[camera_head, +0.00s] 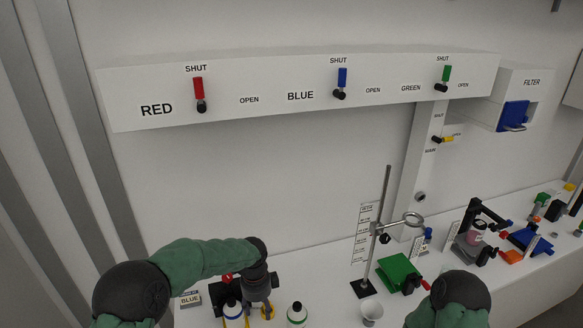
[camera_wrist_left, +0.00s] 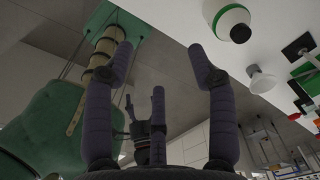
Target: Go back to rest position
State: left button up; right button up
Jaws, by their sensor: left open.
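My left gripper (camera_head: 258,300) points down over the left end of the counter in the head view. A green-banded bottle (camera_wrist_left: 228,18) shows beyond the right finger in the wrist view. My right arm shows at the bottom right of the head view, its gripper out of frame there. My right gripper (camera_wrist_left: 146,108) appears small in the wrist view, fingers apart.
A retort stand (camera_head: 379,225), a white cup (camera_head: 371,313) and a green block (camera_head: 398,272) are right of the bottles. The wall box carries red (camera_head: 198,88), blue (camera_head: 342,78) and green (camera_head: 446,74) levers.

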pick_arm(q)
jog(key=s+f+n+h, duration=0.1)
jog(key=s+f+n, duration=0.4)
jog(key=f, duration=0.3)
jog(key=s+f+n+h, duration=0.2)
jog(key=s+f+n, duration=0.25)
jog(key=f, duration=0.35)
jog(key=s+a+f+n, duration=0.1)
jog(key=s+f+n, duration=0.3)
jog(key=s+n, duration=0.4)
jog(key=s+a+f+n, duration=0.1)
jog(key=s+f+n, duration=0.2)
jog(key=s+n, duration=0.5)
notch_tip(320, 180, down, 24)
jog(key=d+m+b, duration=0.1)
jog(key=m+b, duration=0.1)
jog(key=b, duration=2.3)
jog(key=shift+d+f+m+h, duration=0.15)
jog(key=shift+d+m+h, duration=0.2)
jog(key=shift+h, duration=0.05)
pick_arm(e)
notch_tip(320, 180, down, 26)
jog(key=shift+w+r, duration=0.2)
jog(key=shift+w, duration=0.2)
